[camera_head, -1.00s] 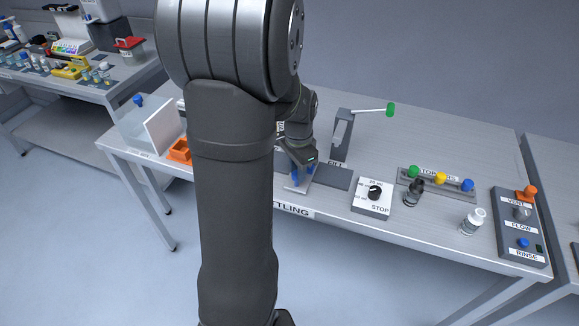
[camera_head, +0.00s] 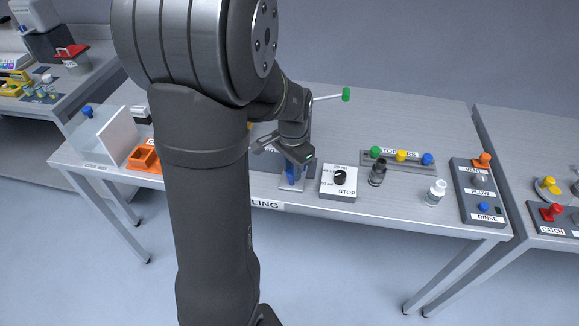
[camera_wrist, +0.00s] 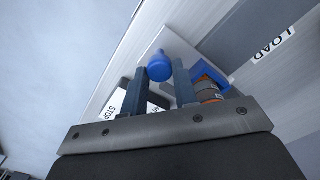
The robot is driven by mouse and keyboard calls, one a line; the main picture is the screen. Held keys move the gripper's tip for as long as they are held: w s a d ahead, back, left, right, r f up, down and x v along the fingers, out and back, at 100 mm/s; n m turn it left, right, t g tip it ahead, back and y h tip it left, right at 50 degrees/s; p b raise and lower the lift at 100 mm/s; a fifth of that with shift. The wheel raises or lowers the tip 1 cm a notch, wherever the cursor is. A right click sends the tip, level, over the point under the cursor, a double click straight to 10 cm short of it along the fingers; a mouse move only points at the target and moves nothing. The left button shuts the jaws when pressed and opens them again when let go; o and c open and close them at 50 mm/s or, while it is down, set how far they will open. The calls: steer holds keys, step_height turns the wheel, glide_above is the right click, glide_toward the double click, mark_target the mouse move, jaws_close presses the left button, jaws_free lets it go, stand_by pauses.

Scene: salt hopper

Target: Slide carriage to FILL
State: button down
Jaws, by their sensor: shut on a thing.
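The carriage is a pale plate (camera_wrist: 168,42) with a blue knob (camera_wrist: 159,66) and a blue holder (camera_wrist: 222,78), seen in the wrist view. An orange-brown bottle (camera_wrist: 208,90) sits in or against the holder. My gripper (camera_head: 294,163) is shut on the blue knob, with a finger on each side. In the head view the blue carriage part (camera_head: 290,175) shows below the gripper, close left of the dial box. The grey track (camera_wrist: 250,28) carries a LOAD label (camera_wrist: 274,45) at the upper right of the wrist view. The FILL label is hidden behind my gripper.
The STOP dial box (camera_head: 339,182) stands just right of the carriage. A green-ended lever (camera_head: 346,94) rises behind. A stopper rack (camera_head: 400,164), dark bottle (camera_head: 377,173), white bottle (camera_head: 436,192) and VENT/FLOW/RINSE panel (camera_head: 478,192) are farther right.

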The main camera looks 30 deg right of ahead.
steer(key=shift+s+d, duration=0.15)
steer(key=c, duration=1.1)
jaws_free()
steer(key=shift+c, duration=0.2)
step_height(320, 180, up, 18)
steer(key=shift+f, duration=0.25)
steer(key=shift+f, duration=0.1)
step_height(320, 180, down, 17)
steer(key=shift+f, duration=0.15)
